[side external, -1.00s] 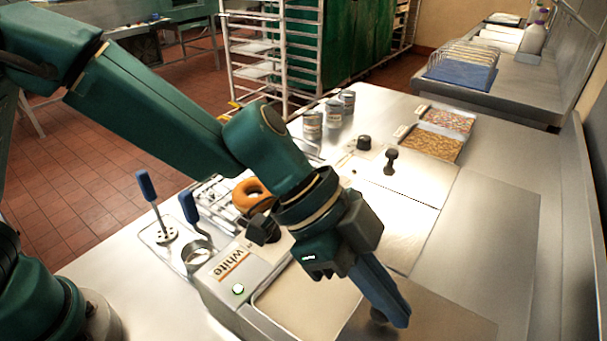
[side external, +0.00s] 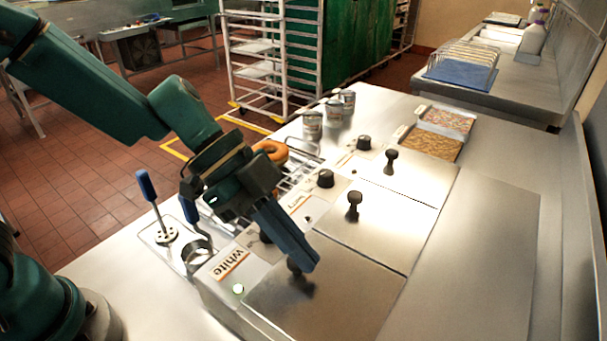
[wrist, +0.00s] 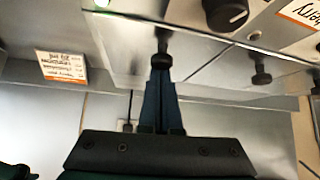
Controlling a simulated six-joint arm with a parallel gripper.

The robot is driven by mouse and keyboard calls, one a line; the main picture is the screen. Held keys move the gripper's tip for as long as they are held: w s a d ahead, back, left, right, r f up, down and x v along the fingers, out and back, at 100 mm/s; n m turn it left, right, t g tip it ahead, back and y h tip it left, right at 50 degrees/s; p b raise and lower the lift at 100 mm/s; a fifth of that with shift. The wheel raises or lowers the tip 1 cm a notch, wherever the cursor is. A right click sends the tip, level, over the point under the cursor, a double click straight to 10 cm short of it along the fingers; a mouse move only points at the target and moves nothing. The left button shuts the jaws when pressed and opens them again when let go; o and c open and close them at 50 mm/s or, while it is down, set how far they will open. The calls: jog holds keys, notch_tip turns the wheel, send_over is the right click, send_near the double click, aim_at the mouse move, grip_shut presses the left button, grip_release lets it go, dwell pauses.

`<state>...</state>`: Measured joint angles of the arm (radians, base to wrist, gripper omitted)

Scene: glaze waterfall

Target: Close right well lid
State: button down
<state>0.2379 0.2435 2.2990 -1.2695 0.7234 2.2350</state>
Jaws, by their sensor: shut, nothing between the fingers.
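The near well lid (side external: 330,300), a flat steel plate beside the "White" label (side external: 230,264), lies over its well, and no glaze shows there. Its dark knob (side external: 299,284) is partly hidden by my gripper (side external: 303,264). My gripper is shut, its fingertips at the knob; I cannot tell from the side view whether they touch. In the wrist view, the gripper tips (wrist: 160,72) are close by the knob (wrist: 163,42) on the reflective lid (wrist: 125,45).
The middle lid (side external: 370,230) and far lid (side external: 410,180) lie flat with upright knobs. Control dials (side external: 326,179) line the panel. Topping trays (side external: 432,143) and cans (side external: 313,125) stand beyond. A donut (side external: 272,150) sits on a rack at left. The steel counter at right (side external: 480,250) is clear.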

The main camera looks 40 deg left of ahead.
aim_at(325, 284)
jog(key=shift+f, duration=0.2)
jog(key=d, duration=0.2)
jog(key=d+r, duration=0.1)
jog(key=shift+w+d, duration=0.25)
jog(key=shift+w+r, duration=0.1)
jog(key=shift+r, duration=0.2)
jog(key=s+a+r+t, duration=0.1)
jog(key=s+a+r, duration=0.2)
jog(key=a+r, duration=0.55)
jog(key=s+a+f+n+t+y, duration=0.1)
jog(key=s+a+f+n+y, duration=0.1)
jog(key=a+n, duration=0.4)
jog(key=s+a+f+n+t+y, duration=0.2)
jog(key=s+a+n+y, duration=0.3)
jog(key=n, duration=0.5)
jog(key=shift+a+f+y, duration=0.45)
jog(key=shift+a+y, duration=0.15)
jog(key=shift+y, duration=0.1)
